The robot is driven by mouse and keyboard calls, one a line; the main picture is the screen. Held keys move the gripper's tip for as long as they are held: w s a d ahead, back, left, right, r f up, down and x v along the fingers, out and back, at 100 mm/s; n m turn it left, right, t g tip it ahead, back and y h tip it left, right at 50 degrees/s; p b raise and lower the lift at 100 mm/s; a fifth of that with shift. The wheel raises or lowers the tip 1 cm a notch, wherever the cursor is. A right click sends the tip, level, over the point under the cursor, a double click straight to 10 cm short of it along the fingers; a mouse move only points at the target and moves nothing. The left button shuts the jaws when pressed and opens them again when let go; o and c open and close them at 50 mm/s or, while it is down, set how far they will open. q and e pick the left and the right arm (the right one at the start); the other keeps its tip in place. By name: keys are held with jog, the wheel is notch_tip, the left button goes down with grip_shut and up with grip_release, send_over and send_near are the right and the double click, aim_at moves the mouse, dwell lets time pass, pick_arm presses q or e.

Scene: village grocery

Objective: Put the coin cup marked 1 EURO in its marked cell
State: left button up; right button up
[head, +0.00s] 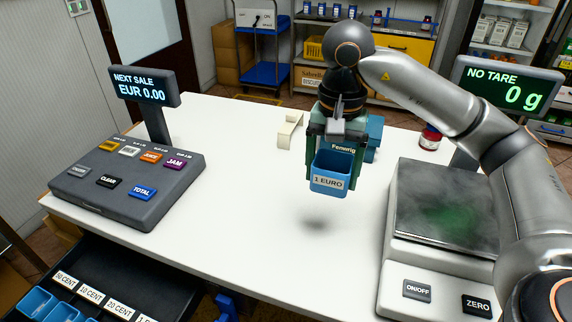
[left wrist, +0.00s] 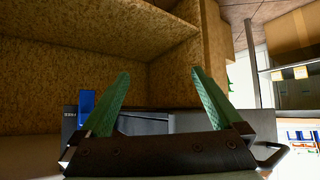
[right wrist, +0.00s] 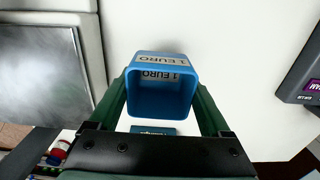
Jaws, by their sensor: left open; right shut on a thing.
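The blue coin cup marked 1 EURO (head: 330,181) is held upright above the white counter by my right gripper (head: 330,170), which is shut on it. The cup's shadow lies on the counter below, apart from it. In the right wrist view the cup (right wrist: 160,108) sits between the green fingers (right wrist: 163,105) and looks empty. The open cash drawer (head: 95,262) is at the lower left, with labels for 50 CENT, 10 CENT, 20 CENT and a partly cut-off "1 E" label (head: 146,318). My left gripper (left wrist: 162,100) is open and empty, facing brown board panels.
A register keypad (head: 128,182) with a display stands on the left of the counter (head: 250,215). A scale (head: 440,215) stands on the right. A red-lidded jar (head: 430,138) and a beige holder (head: 289,130) are farther back. The counter's middle is clear.

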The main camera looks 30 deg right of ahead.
jog(key=w+d+f, duration=0.1)
jog(key=w+f, duration=0.1)
jog(key=w, duration=0.2)
jog(key=w+d+f, duration=0.2)
jog(key=w+f, duration=0.1)
jog(key=w+d+f, duration=0.2)
jog(key=w+f, duration=0.1)
jog(key=w, duration=0.1)
jog(key=shift+w+f+b, duration=0.25)
jog(key=shift+w+b, duration=0.1)
jog(key=shift+b, duration=0.05)
jog(key=shift+w+d+f, duration=0.15)
jog(key=shift+w+f, duration=0.3)
jog(key=shift+f, duration=0.25)
notch_tip(320, 180, down, 3)
jog(key=shift+f, duration=0.2)
pick_arm(q)
jog(key=shift+s+d+f, duration=0.15)
jog(key=shift+s+f, duration=0.25)
jog(key=shift+f, duration=0.2)
pick_arm(e)
jog(key=o, duration=1.1)
jog(key=shift+o, duration=0.2)
jog(key=shift+r, duration=0.1)
